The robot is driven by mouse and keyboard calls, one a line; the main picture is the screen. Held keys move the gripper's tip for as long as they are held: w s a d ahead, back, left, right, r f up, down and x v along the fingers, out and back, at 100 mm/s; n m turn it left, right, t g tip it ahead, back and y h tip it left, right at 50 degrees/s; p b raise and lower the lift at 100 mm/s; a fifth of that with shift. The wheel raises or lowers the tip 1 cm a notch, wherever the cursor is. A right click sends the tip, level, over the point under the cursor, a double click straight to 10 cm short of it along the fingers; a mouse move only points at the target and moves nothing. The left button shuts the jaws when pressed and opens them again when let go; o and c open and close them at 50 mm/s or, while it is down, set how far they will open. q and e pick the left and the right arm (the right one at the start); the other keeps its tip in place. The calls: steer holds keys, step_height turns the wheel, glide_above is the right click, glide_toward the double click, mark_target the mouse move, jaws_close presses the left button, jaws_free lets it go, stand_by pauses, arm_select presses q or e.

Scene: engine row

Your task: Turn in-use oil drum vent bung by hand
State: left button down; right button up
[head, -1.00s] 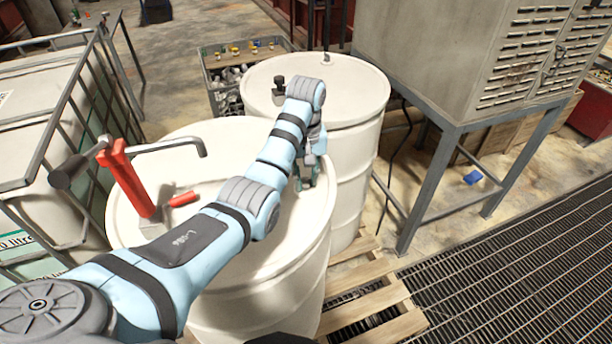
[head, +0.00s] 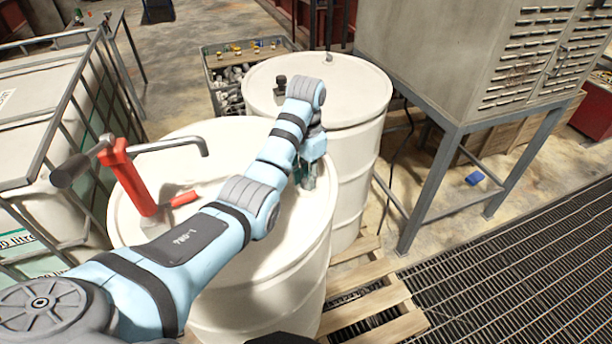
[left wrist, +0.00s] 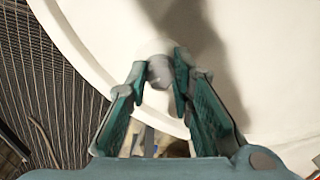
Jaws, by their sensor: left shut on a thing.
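The in-use oil drum (head: 270,270) is white and stands in front, with a red hand pump (head: 135,183) on its top. My left gripper (head: 307,184) points down at the right part of the drum's top, near the rim. In the left wrist view the vent bung (left wrist: 160,72) is a small grey round cap on the white lid. The fingertips of my left gripper (left wrist: 163,75) are on both sides of it, shut on it. In the head view the bung is hidden behind the gripper. My right gripper is not in view.
A second white drum (head: 345,110) stands close behind, with a dark fitting on top. A grey cabinet on a steel stand (head: 445,185) is at the right. A caged tank (head: 40,140) is at the left. A wooden pallet (head: 375,310) lies under the drums.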

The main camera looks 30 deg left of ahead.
arm_select(q)
steer(key=m, duration=0.3)
steer(key=shift+w+a+r+m, duration=0.1)
steer(key=shift+w+r+m, duration=0.1)
steer(key=shift+m, duration=0.1)
steer(key=m, duration=0.3)
steer(key=shift+m, duration=0.3)
steer(key=m, duration=0.3)
steer(key=shift+w+m, duration=0.1)
steer(key=shift+m, duration=0.3)
steer(key=m, duration=1)
steer(key=shift+w+m, duration=0.2)
steer(key=shift+m, duration=0.2)
steer(key=m, duration=0.6)
steer(key=shift+m, duration=0.3)
